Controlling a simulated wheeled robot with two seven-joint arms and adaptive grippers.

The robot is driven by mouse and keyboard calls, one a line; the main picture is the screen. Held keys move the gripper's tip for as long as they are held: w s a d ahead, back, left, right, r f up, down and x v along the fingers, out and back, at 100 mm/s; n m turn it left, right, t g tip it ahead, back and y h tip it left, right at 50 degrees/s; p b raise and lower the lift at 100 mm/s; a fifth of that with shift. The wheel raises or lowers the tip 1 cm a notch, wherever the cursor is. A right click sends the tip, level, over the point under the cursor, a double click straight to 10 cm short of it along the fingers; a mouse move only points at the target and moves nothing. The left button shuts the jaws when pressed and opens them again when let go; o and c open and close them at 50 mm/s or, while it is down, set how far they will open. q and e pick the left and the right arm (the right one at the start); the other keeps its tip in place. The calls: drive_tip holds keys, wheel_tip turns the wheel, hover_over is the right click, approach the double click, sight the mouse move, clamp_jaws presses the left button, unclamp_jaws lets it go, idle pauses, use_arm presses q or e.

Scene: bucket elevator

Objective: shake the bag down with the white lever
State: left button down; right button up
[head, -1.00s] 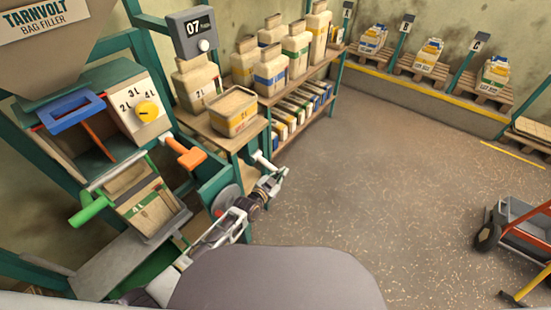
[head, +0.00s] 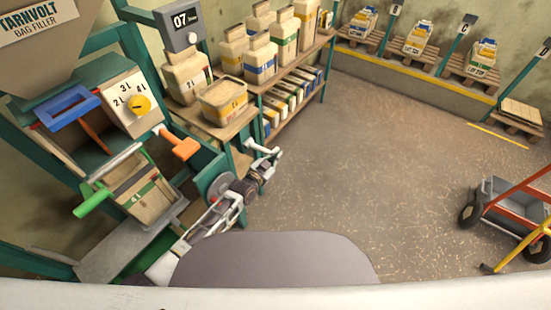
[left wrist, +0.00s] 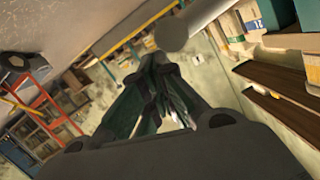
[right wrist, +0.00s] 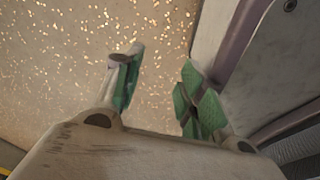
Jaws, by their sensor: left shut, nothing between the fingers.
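The white lever (head: 250,144) sticks out by the teal frame, right of the filler, in the head view. Its pale rounded end (left wrist: 190,25) seems to be the large cylinder at the top of the left wrist view. My left gripper (head: 274,153) is shut and empty, close beside the lever; I cannot tell whether they touch. Its closed fingers (left wrist: 165,65) point towards the pale cylinder. The bag (head: 150,197), tan with a green stripe and "4 L", stands upright under the filler spout. My right gripper (right wrist: 155,90) is open and empty above the floor, in the right wrist view only.
The filler has a blue handle (head: 68,107), an orange handle (head: 183,148), a green handle (head: 95,200) and a yellow dial (head: 139,105). Shelves with filled bags (head: 260,58) stand behind my left gripper. A cart (head: 505,205) is at right. The middle floor is clear.

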use_arm(q)
drive_tip(key=p+v, duration=0.1)
drive_tip(key=v, duration=0.8)
drive_tip(key=shift+s+a, duration=0.15)
drive_tip(key=shift+s, duration=0.15)
use_arm(e)
drive_tip(key=shift+s+d+r, duration=0.15)
drive_tip(key=shift+s+d, duration=0.6)
drive_tip(key=shift+d, duration=0.1)
drive_tip(key=shift+s, duration=0.2)
drive_tip(key=shift+s+a+g, duration=0.15)
drive_tip(key=shift+s+g, duration=0.15)
drive_tip(key=shift+s, duration=0.4)
use_arm(q)
drive_tip(key=shift+s, duration=0.1)
